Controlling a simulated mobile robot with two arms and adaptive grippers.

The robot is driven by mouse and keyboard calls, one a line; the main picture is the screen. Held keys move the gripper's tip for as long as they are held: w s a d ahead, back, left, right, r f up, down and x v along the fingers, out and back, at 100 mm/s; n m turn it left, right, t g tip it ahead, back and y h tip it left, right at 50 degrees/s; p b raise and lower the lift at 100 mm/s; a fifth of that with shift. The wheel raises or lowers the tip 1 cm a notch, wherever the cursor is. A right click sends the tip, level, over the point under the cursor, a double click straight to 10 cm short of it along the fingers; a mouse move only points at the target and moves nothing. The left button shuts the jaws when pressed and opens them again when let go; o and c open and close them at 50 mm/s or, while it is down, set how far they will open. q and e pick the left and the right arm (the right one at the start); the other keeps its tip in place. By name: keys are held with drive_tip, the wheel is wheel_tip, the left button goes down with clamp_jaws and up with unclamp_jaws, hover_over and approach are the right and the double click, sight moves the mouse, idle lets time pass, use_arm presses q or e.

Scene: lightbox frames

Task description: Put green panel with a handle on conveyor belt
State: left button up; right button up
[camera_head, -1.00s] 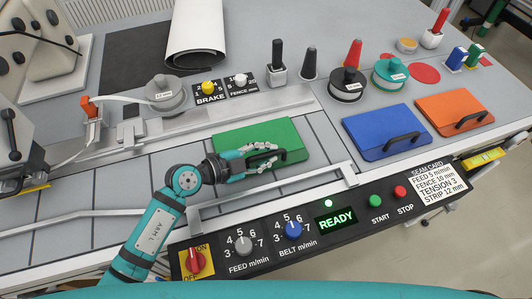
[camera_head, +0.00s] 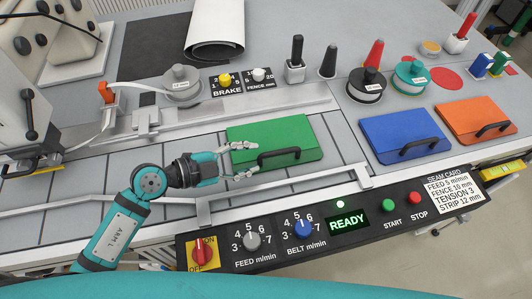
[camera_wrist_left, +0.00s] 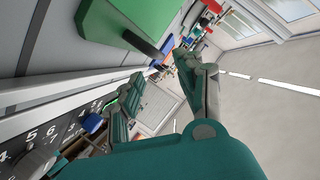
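The green panel (camera_head: 262,141) with a black handle (camera_head: 280,154) lies flat on the grey conveyor belt (camera_head: 115,183) in the head view. My left gripper (camera_head: 246,161) is at the panel's left end, its fingers open and apart from the handle. In the left wrist view the green panel (camera_wrist_left: 140,22) and its handle (camera_wrist_left: 146,45) are beyond the open fingers (camera_wrist_left: 158,82), with nothing between them. My right gripper is not in view.
A blue panel (camera_head: 395,133) and an orange panel (camera_head: 470,115) lie at the right. The control console (camera_head: 270,240) runs along the front edge, with a green READY display (camera_head: 347,221). Metal fence rails and spools stand behind the belt.

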use_arm(q)
drive_tip(key=shift+v, duration=1.3)
